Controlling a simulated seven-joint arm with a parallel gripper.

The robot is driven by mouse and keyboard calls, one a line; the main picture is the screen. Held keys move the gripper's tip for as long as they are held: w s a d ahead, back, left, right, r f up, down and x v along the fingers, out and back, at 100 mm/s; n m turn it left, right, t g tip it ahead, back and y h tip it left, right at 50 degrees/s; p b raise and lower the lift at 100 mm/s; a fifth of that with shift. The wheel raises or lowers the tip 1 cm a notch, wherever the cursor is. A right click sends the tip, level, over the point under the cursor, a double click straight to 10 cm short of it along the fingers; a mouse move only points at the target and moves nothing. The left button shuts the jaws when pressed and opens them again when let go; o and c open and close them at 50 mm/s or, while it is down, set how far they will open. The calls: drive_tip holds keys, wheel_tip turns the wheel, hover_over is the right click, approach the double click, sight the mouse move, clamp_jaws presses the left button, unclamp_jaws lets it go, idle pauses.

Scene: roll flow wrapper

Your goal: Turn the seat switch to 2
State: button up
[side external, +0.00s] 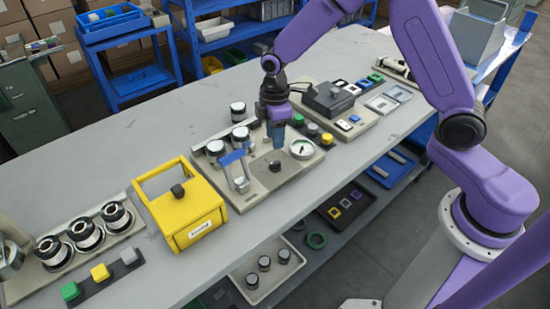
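No label reading "seat" or "2" is legible, so I cannot tell for sure which control is the seat switch. A small dark knob (275,166) sits on the beige machine base (262,188) at the table's middle, left of a round white dial (302,149). Another black knob (178,191) sits on top of the yellow frame box (193,221). My gripper (277,146) points down above the beige base, just above and behind the dark knob in the picture. Its fingers overlap from this angle, and their opening and any contact cannot be made out.
A blue-topped bracket (233,160) stands left of the knob. Black-and-white rolls (241,137) stand behind it. Bare table lies at the back left.

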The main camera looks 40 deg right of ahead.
sight(275, 163)
wheel_tip(275, 163, down, 9)
idle(0.4)
clamp_jaws()
